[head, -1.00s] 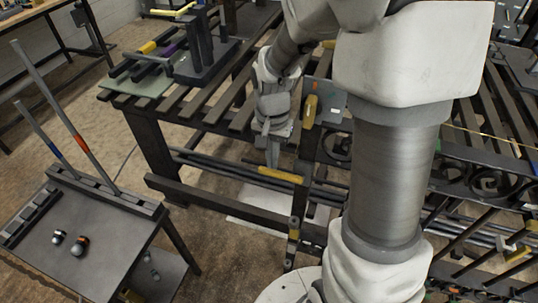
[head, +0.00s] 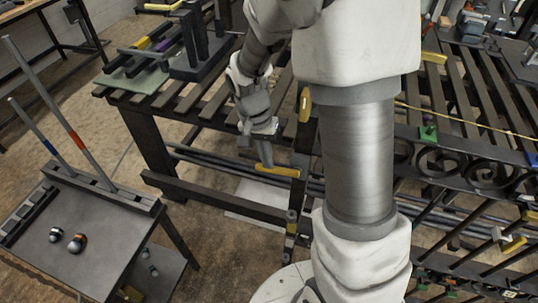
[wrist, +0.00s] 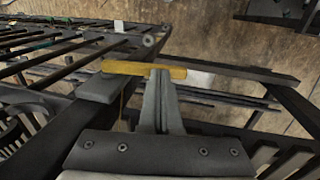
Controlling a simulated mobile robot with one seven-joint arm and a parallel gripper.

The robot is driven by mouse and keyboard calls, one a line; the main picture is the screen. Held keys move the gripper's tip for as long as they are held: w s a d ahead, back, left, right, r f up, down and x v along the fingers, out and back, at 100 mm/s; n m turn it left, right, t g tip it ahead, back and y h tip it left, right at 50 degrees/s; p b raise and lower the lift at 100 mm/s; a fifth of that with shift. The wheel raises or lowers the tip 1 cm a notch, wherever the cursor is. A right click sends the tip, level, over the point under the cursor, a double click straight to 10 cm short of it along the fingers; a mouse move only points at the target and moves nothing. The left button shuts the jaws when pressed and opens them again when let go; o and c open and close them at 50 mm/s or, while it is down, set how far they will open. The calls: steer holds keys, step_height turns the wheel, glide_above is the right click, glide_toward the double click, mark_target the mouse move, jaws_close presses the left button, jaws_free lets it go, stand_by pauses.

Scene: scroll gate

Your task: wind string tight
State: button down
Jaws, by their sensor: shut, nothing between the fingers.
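A yellow bar (head: 280,172) lies crosswise at the front of the bench's near post. In the wrist view the same yellow bar (wrist: 120,68) reaches over a grey block (wrist: 103,90) and on past my fingertips to the right. My gripper (head: 266,162) is shut and empty, pointing down at the bar. In the wrist view its fingertips (wrist: 158,76) overlap the bar's middle; I cannot tell whether they touch it. A thin yellow string (head: 470,124) runs across the gate at the right. A thin yellow line (wrist: 123,100) also hangs below the bar in the wrist view.
A slatted bench (head: 190,103) with a dark gate of scrolls (head: 455,172) stands ahead. A yellow upright piece (head: 305,105) is on the post near my arm. A small table (head: 75,245) with two upright rods and two small round pieces stands at left.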

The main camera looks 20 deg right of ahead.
mark_target(261, 169)
steer(key=shift+w+a+f+g+h, duration=0.1)
steer(key=shift+a+f+g+h, duration=0.15)
steer(key=shift+f+g+h, duration=0.4)
step_height(261, 169, down, 2)
steer(key=shift+f+g+h+b, duration=0.15)
steer(key=shift+g+h+b, duration=0.35)
steer(key=shift+h, duration=0.75)
steer(key=f+h, duration=0.1)
steer(key=g+h, duration=0.1)
steer(key=f+g, duration=0.1)
steer(key=shift+d+f+g+h+b, duration=0.25)
steer(key=shift+f+h+b, duration=0.1)
steer(key=shift+h, duration=0.05)
steer(key=shift+s+d+f+g+h+b, duration=0.65)
steer(key=shift+d+f+g+h+b, duration=0.2)
steer(key=shift+h, duration=0.2)
steer(key=shift+s+d+f+g+h+b, duration=0.6)
steer(key=shift+d+f+g+h+b, duration=0.1)
steer(key=shift+f+h, duration=0.3)
